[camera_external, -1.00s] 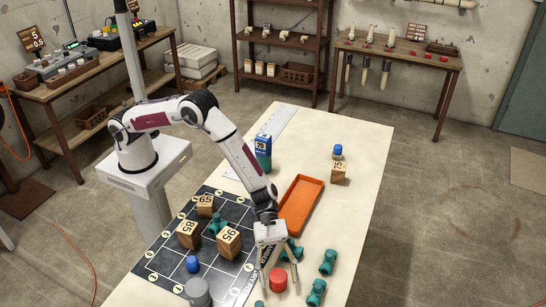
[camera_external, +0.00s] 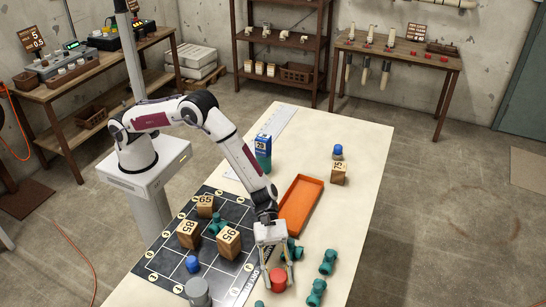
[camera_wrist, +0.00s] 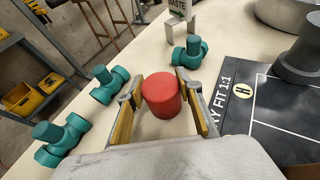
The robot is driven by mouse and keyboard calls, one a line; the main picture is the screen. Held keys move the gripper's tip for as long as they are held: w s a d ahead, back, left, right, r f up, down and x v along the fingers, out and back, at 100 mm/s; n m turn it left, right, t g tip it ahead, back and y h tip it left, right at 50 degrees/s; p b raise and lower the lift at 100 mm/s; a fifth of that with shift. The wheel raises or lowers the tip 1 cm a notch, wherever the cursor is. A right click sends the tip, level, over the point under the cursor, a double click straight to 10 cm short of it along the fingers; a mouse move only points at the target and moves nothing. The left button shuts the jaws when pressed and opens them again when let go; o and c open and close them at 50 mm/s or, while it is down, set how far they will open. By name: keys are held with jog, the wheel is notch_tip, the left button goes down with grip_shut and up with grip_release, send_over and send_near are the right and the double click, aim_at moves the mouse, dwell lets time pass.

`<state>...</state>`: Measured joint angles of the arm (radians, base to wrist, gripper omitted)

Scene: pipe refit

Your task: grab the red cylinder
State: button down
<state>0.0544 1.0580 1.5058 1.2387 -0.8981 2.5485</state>
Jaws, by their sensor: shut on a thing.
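The red cylinder (camera_wrist: 161,95) stands upright between the two fingers of my gripper (camera_wrist: 160,100) in the wrist view. The fingers have yellow inner pads and press on its left and right sides. In the external view the red cylinder (camera_external: 278,279) is on the pale table at the front, to the right of the black grid mat, and my gripper (camera_external: 276,280) reaches down around it.
Teal pipe fittings (camera_external: 328,262) lie to the right, with another (camera_external: 316,292) nearer the front. An orange tray (camera_external: 300,204) lies behind. A grey cylinder (camera_external: 198,292) stands at the mat's front.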

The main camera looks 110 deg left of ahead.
aim_at(278, 276)
jog(key=shift+r, duration=0.2)
jog(key=shift+r, duration=4.9)
